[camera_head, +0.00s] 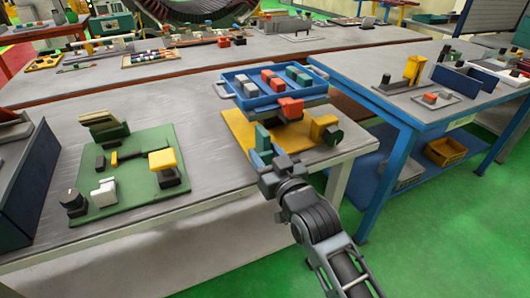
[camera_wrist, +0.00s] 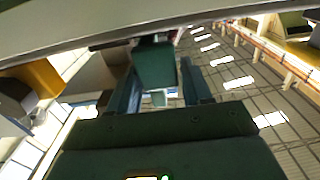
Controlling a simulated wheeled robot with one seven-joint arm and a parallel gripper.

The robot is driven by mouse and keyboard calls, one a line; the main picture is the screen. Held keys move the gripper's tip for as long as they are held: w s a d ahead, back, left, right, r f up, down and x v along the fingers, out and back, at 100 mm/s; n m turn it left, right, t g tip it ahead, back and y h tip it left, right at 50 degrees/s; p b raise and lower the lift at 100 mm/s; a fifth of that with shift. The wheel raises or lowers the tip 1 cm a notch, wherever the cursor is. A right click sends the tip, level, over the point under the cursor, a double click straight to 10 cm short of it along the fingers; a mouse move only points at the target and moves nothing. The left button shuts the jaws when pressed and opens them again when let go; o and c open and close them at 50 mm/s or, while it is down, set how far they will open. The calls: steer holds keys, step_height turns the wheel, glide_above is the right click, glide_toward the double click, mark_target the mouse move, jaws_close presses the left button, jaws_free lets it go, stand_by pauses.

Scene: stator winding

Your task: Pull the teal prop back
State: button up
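The teal prop (camera_head: 262,138) stands upright at the front of the yellow mat, below the front edge of the blue tray (camera_head: 232,94). In the wrist view the prop (camera_wrist: 155,66) shows as a dark teal block between my two fingers. My gripper (camera_head: 263,158) is at the prop, reaching in from the front of the table. In the wrist view the fingers of my gripper (camera_wrist: 162,88) flank the prop closely; I cannot tell whether both touch it. The prop's lower part is hidden by my gripper in the head view.
The blue tray holds grey, red and green blocks and sits raised above the yellow mat (camera_head: 236,125). A red block (camera_head: 291,107) and a yellow block (camera_head: 324,126) are near the prop. A green mat (camera_head: 135,195) with several parts lies left. A blue table (camera_head: 400,110) stands right.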

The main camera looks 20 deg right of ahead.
steer(key=shift+o, duration=1.2)
steer(key=shift+s, duration=0.1)
steer(key=s, duration=0.7)
steer(key=shift+s+b, duration=0.3)
steer(key=shift+b, duration=0.05)
steer(key=s+f+g, duration=0.1)
steer(key=s+f, duration=0.1)
steer(key=s, duration=1.2)
steer(key=s+f+g, duration=0.1)
steer(key=s+f, duration=0.2)
steer(key=s, duration=1.1)
steer(key=s+r+g, duration=0.1)
steer(key=s+r, duration=0.4)
steer(key=s, duration=0.5)
steer(key=shift+s, duration=0.25)
steer(key=shift+o, duration=0.2)
steer(key=shift+r, duration=0.1)
